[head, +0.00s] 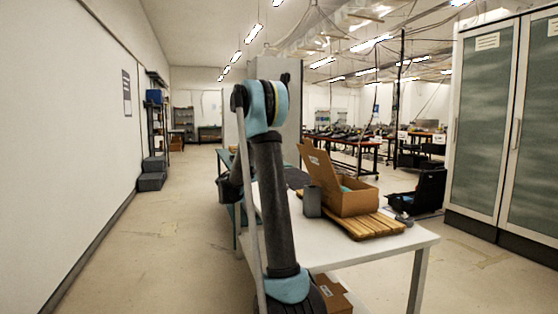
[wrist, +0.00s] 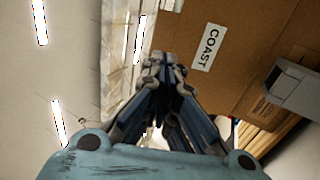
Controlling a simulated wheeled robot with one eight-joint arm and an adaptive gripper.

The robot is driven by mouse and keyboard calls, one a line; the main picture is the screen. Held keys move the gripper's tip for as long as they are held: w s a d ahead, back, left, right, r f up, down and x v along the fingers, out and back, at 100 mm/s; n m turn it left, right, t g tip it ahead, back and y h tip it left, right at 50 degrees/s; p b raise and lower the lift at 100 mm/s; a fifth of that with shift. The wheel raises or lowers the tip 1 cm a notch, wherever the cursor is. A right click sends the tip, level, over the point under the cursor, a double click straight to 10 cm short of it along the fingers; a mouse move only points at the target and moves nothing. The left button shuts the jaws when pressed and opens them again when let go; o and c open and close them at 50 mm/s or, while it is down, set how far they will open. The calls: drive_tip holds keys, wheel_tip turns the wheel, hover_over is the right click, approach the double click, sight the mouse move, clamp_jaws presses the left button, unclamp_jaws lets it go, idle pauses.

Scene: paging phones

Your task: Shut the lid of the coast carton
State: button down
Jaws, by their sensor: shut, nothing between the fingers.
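The coast carton (head: 352,200) is a brown cardboard box on a wooden slatted board on the white table. Its lid (head: 317,172) stands open, raised steeply on the box's left side in the head view. In the wrist view the lid (wrist: 245,50) fills the upper right, with a white label reading COAST. My gripper (wrist: 162,65) is shut and empty, its fingertips close to the lid's edge in the wrist view. I cannot tell whether they touch it.
A dark grey box-like object (head: 312,202) stands left of the carton. The wooden board (head: 365,228) lies beneath the carton near the table's (head: 320,240) right end. Another cardboard box (head: 332,295) is below the table. Tall green-doored cabinets (head: 500,120) stand at the right.

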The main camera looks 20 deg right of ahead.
sight(306, 142)
drive_tip(key=x, duration=1.1)
drive_tip(key=shift+d, duration=0.25)
drive_tip(key=shift+r, duration=0.1)
